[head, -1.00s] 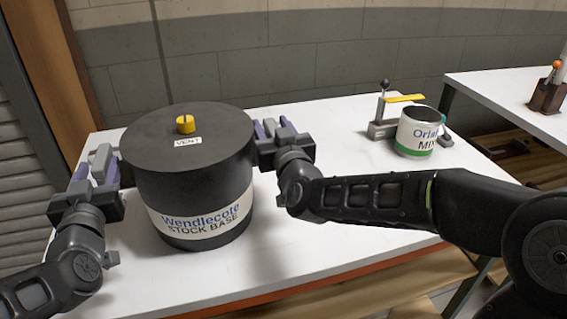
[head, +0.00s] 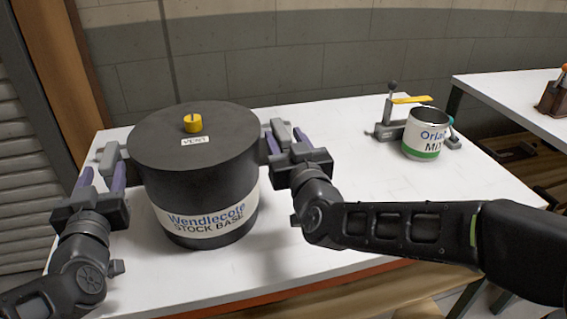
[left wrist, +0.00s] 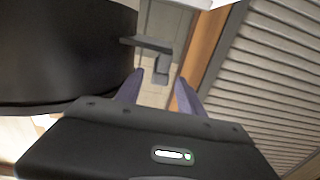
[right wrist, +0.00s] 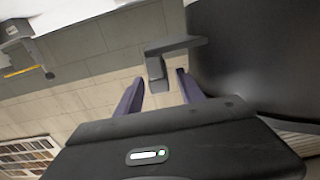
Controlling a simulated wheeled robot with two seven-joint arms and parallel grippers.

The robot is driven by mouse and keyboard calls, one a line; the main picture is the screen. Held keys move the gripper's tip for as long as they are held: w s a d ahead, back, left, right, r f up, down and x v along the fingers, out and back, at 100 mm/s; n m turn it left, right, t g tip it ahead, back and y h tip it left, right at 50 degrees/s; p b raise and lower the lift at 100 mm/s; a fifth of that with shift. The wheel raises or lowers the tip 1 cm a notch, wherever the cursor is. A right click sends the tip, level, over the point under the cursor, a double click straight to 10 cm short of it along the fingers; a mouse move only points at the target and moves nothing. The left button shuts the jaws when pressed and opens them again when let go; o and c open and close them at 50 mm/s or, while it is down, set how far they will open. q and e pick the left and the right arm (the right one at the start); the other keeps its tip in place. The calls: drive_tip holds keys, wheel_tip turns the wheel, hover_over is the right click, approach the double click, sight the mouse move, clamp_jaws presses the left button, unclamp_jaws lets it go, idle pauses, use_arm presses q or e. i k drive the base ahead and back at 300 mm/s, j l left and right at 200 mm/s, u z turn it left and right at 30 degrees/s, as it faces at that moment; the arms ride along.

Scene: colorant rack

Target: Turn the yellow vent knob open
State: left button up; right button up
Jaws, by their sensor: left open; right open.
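The yellow vent knob (head: 192,123) stands on the flat black lid of a stock base drum (head: 165,192), above a white VENT label (head: 197,141). A small dark mark shows on the knob, but I cannot tell its setting. My left gripper (head: 103,169) is open at the drum's left side. A grey side handle (left wrist: 150,55) lies just ahead of its fingers in the left wrist view. My right gripper (head: 284,136) is open at the drum's right side, with the other handle (right wrist: 168,58) just ahead of its fingers. Both grippers look empty and are lower than the knob.
A mug-like MIX can (head: 425,133) stands at the table's right, by a grey stand (head: 383,130) with a yellow lever (head: 411,99). The white table (head: 345,125) is clear between drum and can. A second table (head: 515,97) stands at right; wall behind.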

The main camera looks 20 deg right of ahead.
sight(193, 122)
drive_tip(key=k, duration=1)
